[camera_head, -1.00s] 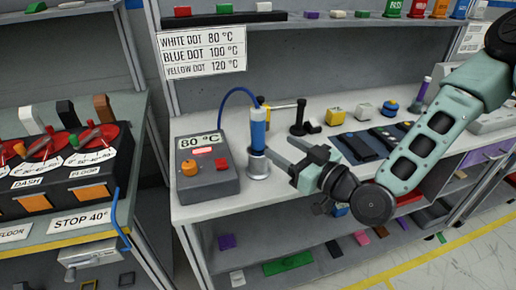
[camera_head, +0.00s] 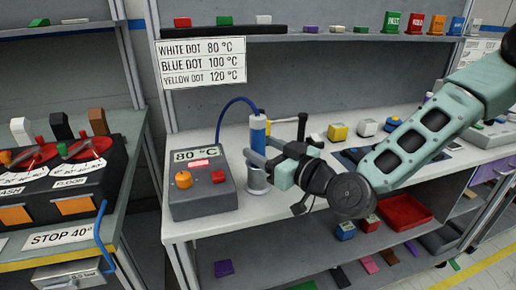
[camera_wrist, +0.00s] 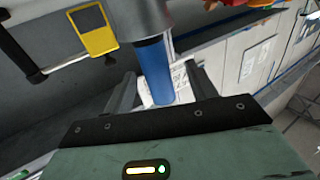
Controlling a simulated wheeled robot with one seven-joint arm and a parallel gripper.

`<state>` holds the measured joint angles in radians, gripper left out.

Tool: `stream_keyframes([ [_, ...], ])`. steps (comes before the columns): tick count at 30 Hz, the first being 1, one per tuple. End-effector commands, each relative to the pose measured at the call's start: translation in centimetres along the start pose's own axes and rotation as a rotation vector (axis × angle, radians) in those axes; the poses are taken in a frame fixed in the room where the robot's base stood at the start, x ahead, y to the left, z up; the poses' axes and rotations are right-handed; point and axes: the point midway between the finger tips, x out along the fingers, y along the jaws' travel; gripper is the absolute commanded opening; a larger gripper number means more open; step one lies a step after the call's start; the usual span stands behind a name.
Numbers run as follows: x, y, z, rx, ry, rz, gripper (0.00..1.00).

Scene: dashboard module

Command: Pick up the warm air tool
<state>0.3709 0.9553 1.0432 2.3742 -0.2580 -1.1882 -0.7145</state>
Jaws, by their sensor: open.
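The warm air tool (camera_head: 258,130) is a blue cylinder standing upright in a silver metal holder (camera_head: 257,181) on the grey workbench. A blue hose runs from it behind the control box (camera_head: 203,186), whose display reads 80 °C. My gripper (camera_head: 261,152) is open at the tool, just above the holder. Part of the tool is hidden by my gripper in the head view.
A sign (camera_head: 203,56) lists dot colours and temperatures. The bench front by the holder is clear.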

Motion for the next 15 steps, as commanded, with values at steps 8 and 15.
stream_keyframes([
  [8, 3.9, 0.4, -0.3, 0.002, 0.001, 0.0, 0.57],
  [15, 4.9, 0.4, -0.1, 0.0, 0.0, 0.0, 0.57],
])
